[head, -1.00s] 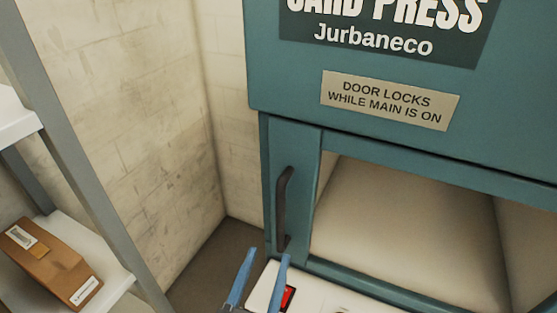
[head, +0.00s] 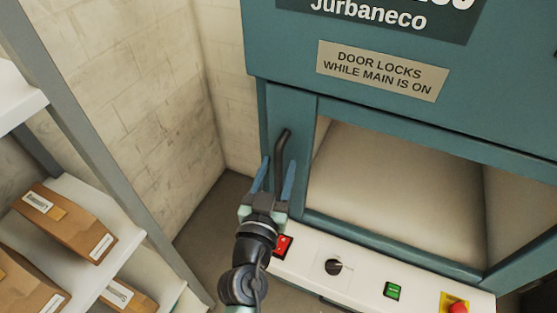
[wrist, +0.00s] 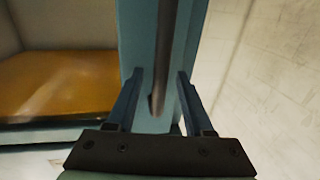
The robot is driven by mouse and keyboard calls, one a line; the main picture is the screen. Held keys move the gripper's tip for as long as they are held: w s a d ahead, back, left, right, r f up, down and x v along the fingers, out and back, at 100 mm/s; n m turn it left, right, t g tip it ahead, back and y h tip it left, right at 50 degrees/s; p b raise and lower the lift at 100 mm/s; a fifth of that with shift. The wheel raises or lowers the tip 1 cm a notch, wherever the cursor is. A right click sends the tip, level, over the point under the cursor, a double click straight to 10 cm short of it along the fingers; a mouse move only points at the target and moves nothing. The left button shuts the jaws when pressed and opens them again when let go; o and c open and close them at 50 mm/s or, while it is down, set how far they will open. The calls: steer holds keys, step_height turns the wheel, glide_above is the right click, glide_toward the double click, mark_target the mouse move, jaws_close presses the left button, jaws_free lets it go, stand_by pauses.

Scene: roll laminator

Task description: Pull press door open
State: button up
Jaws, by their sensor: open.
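The teal press door (head: 300,219) has a large window and looks shut in the cabinet front. Its dark upright handle (head: 282,147) is on the left door strip. My gripper (head: 277,162) is open, with blue fingers on either side of the handle's lower part in the head view. In the wrist view, the handle (wrist: 166,45) runs between the two fingers (wrist: 160,74), with a gap on each side. I cannot tell how deep the handle sits between them. The handle's lower end is hidden by my gripper in the head view.
A white panel below the door holds a red switch (head: 283,246), a black knob (head: 334,267), a green button (head: 393,290) and a red button (head: 459,308). A sign (head: 382,70) reads "DOOR LOCKS WHILE MAIN IS ON". A shelf (head: 100,205) with boxes stands left.

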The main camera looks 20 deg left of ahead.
steer(key=shift+w, duration=0.5)
jaws_close()
stand_by(1.2)
